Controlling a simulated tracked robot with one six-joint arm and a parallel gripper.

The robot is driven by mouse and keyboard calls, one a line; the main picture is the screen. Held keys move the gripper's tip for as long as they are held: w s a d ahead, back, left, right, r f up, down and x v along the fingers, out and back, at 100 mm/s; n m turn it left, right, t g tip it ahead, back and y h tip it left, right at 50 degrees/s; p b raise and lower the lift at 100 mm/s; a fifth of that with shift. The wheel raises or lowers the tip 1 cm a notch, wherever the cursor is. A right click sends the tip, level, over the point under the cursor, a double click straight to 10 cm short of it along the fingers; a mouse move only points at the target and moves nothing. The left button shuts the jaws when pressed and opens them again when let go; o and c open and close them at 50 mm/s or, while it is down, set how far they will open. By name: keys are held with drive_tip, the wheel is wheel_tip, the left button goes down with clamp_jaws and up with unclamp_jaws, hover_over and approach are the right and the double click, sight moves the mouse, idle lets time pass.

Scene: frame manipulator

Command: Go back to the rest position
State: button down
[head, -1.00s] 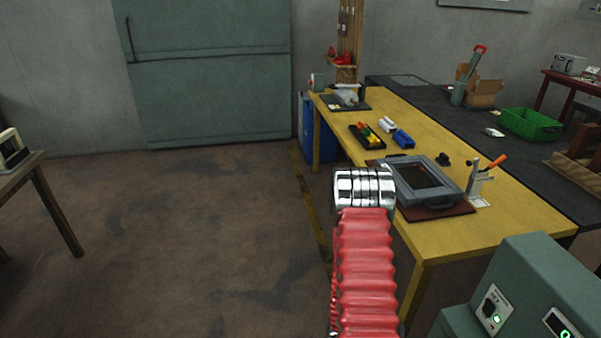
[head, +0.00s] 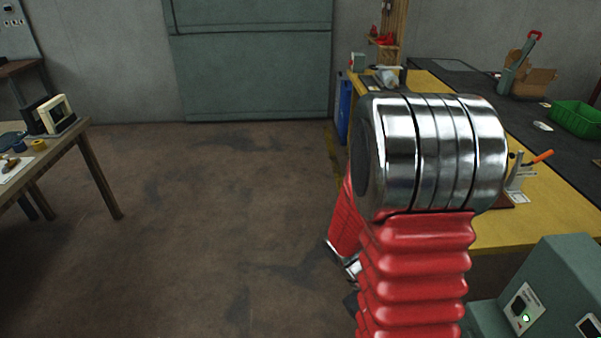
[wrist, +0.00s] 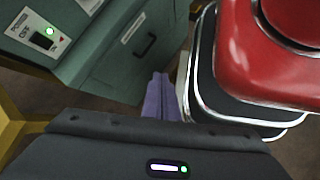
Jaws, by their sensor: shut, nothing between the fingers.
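My gripper shows in the wrist view as two purple fingers (wrist: 160,92) pressed together with nothing between them. It hangs beside a green cabinet, and my own red and black body is close on the right. In the head view my arm's red ribbed sleeve and chrome joint rise large at centre right. The arm is folded, with a second red section behind the first. The gripper itself cannot be made out in the head view.
The green cabinet (head: 560,290) with a lit switch stands at lower right and is near the gripper in the wrist view (wrist: 95,50). A yellow workbench (head: 545,215) is behind my arm. A wooden table (head: 85,140) stands left. Open floor (head: 210,220) lies between.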

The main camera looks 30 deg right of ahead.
drive_tip(key=w+a+r+t+y, duration=0.1)
drive_tip(key=w+a+r+t, duration=0.4)
drive_tip(key=a+r, duration=0.5)
drive_tip(key=w+a+r+t+y, duration=0.2)
drive_tip(key=w+a+r+t, duration=0.4)
drive_tip(key=a+r, duration=0.5)
wheel_tip(320, 180, up, 2)
drive_tip(key=shift+a+r+t, duration=0.2)
drive_tip(key=shift+t, duration=0.9)
